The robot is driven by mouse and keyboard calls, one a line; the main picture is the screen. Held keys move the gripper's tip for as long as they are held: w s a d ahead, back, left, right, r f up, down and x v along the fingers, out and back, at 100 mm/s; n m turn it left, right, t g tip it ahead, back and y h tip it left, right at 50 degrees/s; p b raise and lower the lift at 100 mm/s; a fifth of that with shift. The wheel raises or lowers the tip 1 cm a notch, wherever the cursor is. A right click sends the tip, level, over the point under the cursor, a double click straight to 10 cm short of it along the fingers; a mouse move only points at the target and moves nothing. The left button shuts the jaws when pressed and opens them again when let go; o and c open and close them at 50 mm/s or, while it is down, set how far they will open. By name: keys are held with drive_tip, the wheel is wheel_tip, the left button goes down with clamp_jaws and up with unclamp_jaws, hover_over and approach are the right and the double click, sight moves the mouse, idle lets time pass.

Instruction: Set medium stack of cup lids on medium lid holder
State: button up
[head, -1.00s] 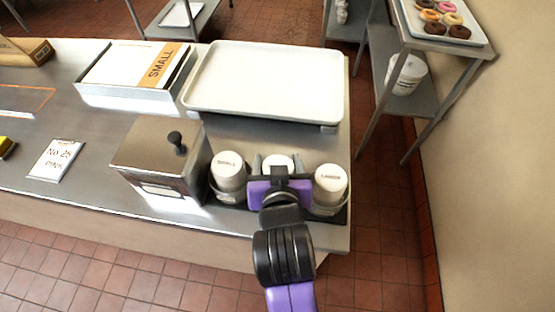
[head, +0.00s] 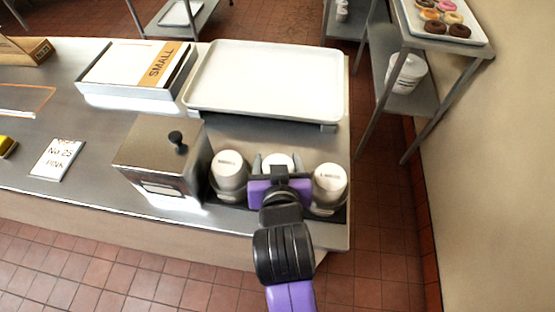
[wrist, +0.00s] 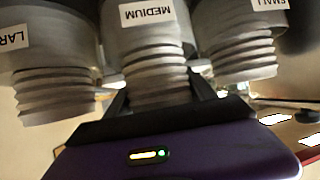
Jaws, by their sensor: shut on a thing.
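The medium stack of cup lids (head: 277,161) is a white-topped grey stack between two similar stacks. The wrist view shows its MEDIUM label and ridged side (wrist: 155,75). My gripper (head: 276,172) is shut on this stack, with dark fingers on both sides of it in the wrist view (wrist: 160,98). The small stack (head: 230,170) stands to its left and the large stack (head: 329,180) to its right in the head view. The medium lid holder is hidden behind my gripper, so I cannot tell whether the stack rests on it.
A steel box with a black-knobbed lid (head: 160,155) stands left of the small stack. A white tray (head: 330,85) lies behind the stacks, and a SMALL carton (head: 140,65) is at the back left. The counter's right edge is close to the large stack.

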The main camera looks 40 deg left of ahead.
drive_tip(key=shift+f+b, duration=0.35)
drive_tip(key=shift+f, duration=0.15)
drive_tip(key=o, duration=1.1)
drive_tip(key=shift+p+v, duration=2.1)
drive_tip(key=shift+v, duration=0.8)
drive_tip(key=shift+p+v, duration=1.2)
drive_tip(key=shift+v, duration=1.4)
